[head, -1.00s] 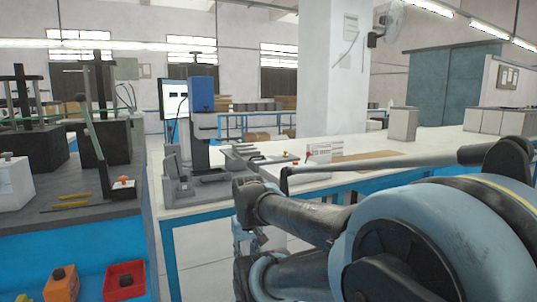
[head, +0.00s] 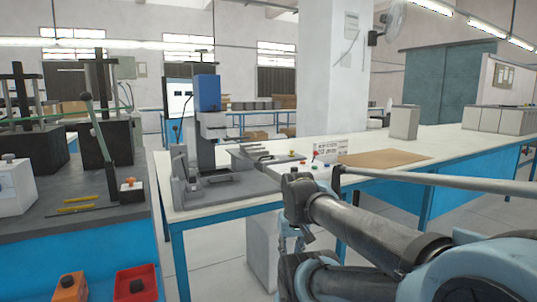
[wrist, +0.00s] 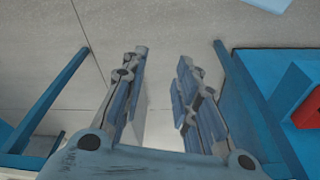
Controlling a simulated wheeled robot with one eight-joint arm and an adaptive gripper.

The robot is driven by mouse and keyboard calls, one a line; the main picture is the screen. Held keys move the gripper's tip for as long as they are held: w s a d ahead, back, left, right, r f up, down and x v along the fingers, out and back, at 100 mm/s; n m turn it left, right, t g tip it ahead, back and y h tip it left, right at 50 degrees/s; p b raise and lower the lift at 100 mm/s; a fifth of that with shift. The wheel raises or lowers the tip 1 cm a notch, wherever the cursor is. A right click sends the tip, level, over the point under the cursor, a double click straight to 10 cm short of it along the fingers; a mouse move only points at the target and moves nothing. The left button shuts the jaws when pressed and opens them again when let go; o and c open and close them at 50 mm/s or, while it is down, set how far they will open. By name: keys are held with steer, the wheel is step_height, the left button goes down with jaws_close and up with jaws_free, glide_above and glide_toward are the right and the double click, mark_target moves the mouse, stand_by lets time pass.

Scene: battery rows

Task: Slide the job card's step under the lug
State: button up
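A white card with printed lines and red marks (head: 331,148) stands on the white-topped bench, right of the press; I cannot read it, so I cannot tell if it is the job card. A blue-headed press (head: 207,95) stands on the same bench, with grey fixture parts at its base (head: 212,188). I cannot pick out a step or lug at this size. My gripper (wrist: 158,68) shows two fingers apart with only floor between them, so it is open and empty. In the head view my gripper (head: 290,248) hangs in front of the bench, partly hidden by my arm.
A dark-topped blue bench (head: 95,222) on the left carries a lever, yellow rods (head: 78,204) and a small button box (head: 131,190). A red bin (head: 136,283) and orange box (head: 70,287) are below. A brown mat (head: 385,159) lies on the white bench. Floor shows between benches.

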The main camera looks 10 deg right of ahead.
steer(key=w+r+m, duration=1.4)
steer(key=w+r, duration=2.5)
steer(key=w, duration=0.2)
steer(key=shift+y, duration=0.3)
steer(key=f, duration=0.5)
steer(key=w+f, duration=0.1)
steer(key=f, duration=0.5)
steer(key=w+f, duration=0.1)
steer(key=f, duration=0.4)
steer(key=shift+w+f, duration=0.25)
steer(key=shift+f, duration=0.1)
steer(key=shift+c, duration=0.3)
jaws_close()
